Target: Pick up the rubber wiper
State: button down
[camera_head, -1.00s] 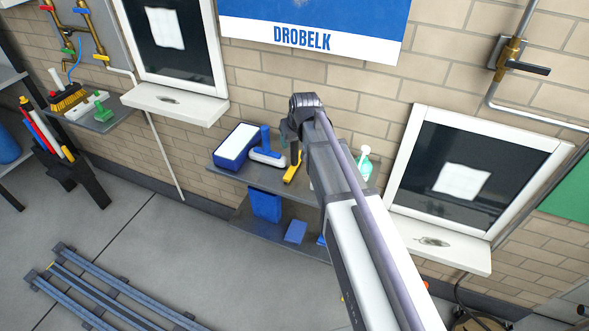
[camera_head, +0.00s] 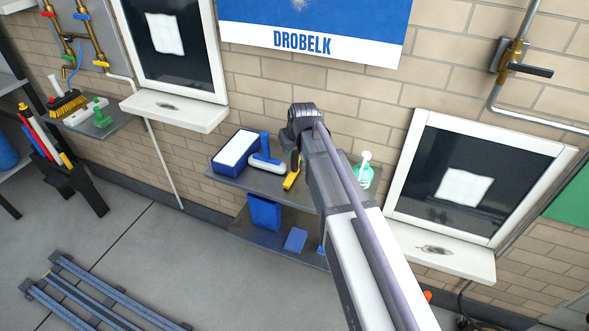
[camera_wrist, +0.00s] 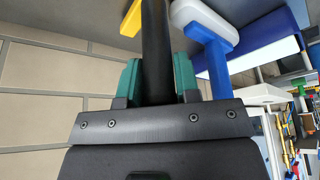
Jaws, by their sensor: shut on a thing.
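In the wrist view my gripper (camera_wrist: 157,80) has its two green pads closed on an upright black handle (camera_wrist: 155,40). The handle appears to belong to the rubber wiper; its far end is out of frame. A yellow part (camera_wrist: 131,19) shows beside the handle, and I cannot tell whether it is joined to it. In the head view a yellow piece (camera_head: 291,181) shows at the shelf, left of my arm. My arm hides most of the gripper and tool there.
A blue T-shaped tool with a white head (camera_head: 264,160) stands close left of the gripper, also in the wrist view (camera_wrist: 214,55). A blue-and-white box (camera_head: 236,150) is left of it. A spray bottle (camera_head: 364,172) stands right of my arm. The brick wall (camera_head: 262,100) is close behind.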

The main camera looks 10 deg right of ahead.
dwell(0.3)
notch_tip(320, 180, up, 10)
jog(key=p, duration=1)
jog(key=shift+r, duration=0.2)
jog(key=shift+f, duration=0.2)
jog(key=c, duration=1.5)
grip_release()
jog(key=shift+c, duration=0.9)
